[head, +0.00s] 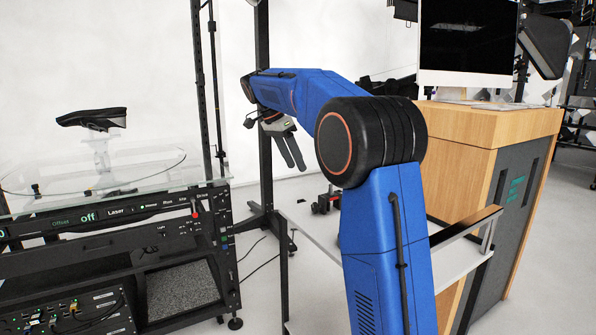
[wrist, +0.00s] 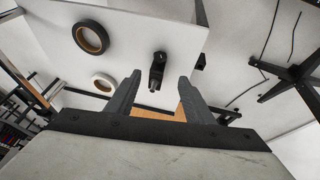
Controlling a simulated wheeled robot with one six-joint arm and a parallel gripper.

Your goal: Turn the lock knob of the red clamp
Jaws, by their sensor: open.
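In the head view, a small dark object with a bit of red (head: 326,200), which looks like the clamp, stands on the white table (head: 310,235), partly near my arm. In the wrist view, a small black upright part (wrist: 157,68), probably the same clamp, shows beyond the fingertips and between them in the picture; no red shows there. Its lock knob cannot be made out. My gripper (head: 292,166) hangs above and to the left of the clamp in the head view. In the wrist view my gripper (wrist: 159,80) is open, its two fingers apart, with nothing between them.
A black tape roll (wrist: 79,32) and a white ring (wrist: 94,80) lie on the table. A black stand (head: 266,170) rises left of the table. A turntable rack (head: 115,240) is at left, a wooden desk (head: 490,122) with a monitor (head: 468,40) at right.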

